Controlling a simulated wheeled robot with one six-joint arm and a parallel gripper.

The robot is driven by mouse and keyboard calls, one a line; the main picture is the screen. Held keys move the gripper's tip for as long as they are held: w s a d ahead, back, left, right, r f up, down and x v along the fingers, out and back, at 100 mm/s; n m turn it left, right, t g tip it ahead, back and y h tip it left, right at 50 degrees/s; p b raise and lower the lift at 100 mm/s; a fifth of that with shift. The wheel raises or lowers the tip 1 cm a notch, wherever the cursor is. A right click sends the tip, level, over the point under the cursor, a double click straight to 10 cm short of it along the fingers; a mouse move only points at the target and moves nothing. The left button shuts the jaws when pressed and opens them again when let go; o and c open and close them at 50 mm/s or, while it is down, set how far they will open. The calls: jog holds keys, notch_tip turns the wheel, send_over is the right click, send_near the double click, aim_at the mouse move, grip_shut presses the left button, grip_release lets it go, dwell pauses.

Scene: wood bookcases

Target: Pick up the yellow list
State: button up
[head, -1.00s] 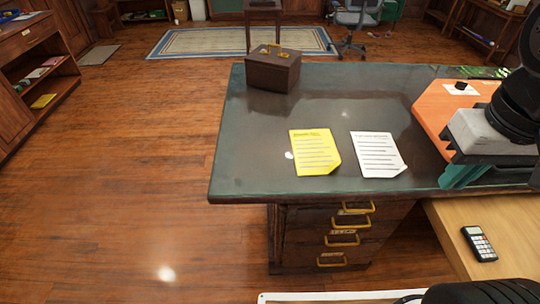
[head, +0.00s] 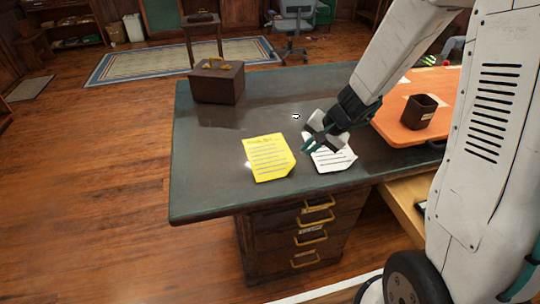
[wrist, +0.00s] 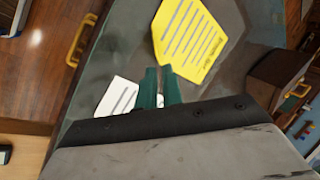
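The yellow list (head: 268,158) lies flat on the dark desk top, left of a white list (head: 332,155). My gripper (head: 304,143) hangs over the white list's left part, just right of the yellow list, and hides some of the white sheet. The white list (wrist: 118,96) shows partly beside and behind the fingers. The fingers are close together with only a thin gap and hold nothing.
A brown box with a yellow handle (head: 217,82) stands at the desk's back left. An orange board (head: 390,122) with a dark cup (head: 419,111) is at right. The desk (head: 205,165) is bare left of the yellow list. Brass-handled drawers (head: 300,240) are below.

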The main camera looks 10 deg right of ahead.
aim_at(297, 168)
jog(key=f, duration=0.1)
jog(key=w+f, duration=0.1)
jog(key=f, duration=0.1)
jog(key=shift+f+m, duration=0.2)
jog(key=shift+m, duration=0.1)
jog(key=x, duration=0.5)
jog(key=shift+w+a+f, duration=0.1)
jog(key=shift+w+f, duration=0.15)
jog(key=shift+w, duration=0.05)
grip_shut()
jog(key=shift+r, duration=0.15)
